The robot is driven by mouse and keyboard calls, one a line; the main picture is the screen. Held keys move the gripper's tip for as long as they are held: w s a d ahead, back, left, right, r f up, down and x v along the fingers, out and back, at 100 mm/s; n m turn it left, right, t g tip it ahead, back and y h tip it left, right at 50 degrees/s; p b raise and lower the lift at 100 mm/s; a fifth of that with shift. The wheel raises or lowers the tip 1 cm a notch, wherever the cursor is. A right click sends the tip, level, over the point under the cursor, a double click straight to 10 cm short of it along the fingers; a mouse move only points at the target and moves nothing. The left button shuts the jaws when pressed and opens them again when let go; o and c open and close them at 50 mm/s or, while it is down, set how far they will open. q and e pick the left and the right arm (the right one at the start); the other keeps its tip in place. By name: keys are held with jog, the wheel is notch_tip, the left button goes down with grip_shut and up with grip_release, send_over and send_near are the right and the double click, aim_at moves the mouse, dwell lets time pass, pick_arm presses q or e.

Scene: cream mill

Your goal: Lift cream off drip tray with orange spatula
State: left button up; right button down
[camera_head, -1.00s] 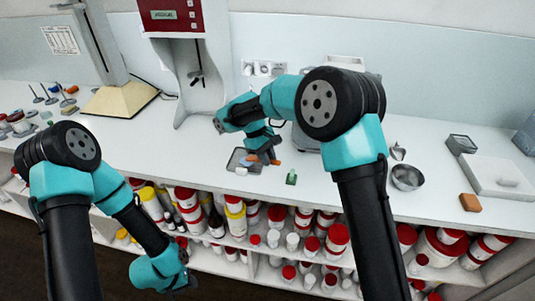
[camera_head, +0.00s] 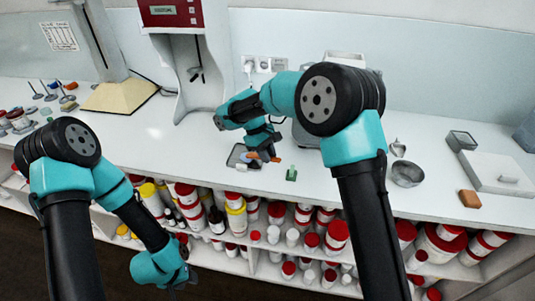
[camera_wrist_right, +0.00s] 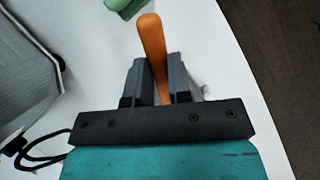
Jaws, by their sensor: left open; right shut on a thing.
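The drip tray (camera_head: 234,158) is a small grey tray on the white bench, partly hidden behind my right gripper. My right gripper (camera_head: 263,154) is low at the tray's right side. It is shut on the orange spatula (camera_head: 276,160), whose rounded orange handle (camera_wrist_right: 152,40) sticks out between the fingers (camera_wrist_right: 158,78) in the right wrist view. A second bit of orange shows at the tray's edge. I cannot make out any cream or whether the spatula touches the tray. My left gripper (camera_head: 178,284) is open and empty, low in front of the shelves.
A small green object (camera_head: 291,174) stands right of the spatula, near the bench's front edge. A metal bowl (camera_head: 407,174) and an orange block (camera_head: 469,198) are further right. The red-topped machine (camera_head: 180,60) stands behind. Shelves of jars lie below.

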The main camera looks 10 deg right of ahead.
jog(key=shift+f, duration=0.6)
dwell(1.6)
jog(key=shift+r, duration=0.1)
jog(key=shift+r, duration=2.95)
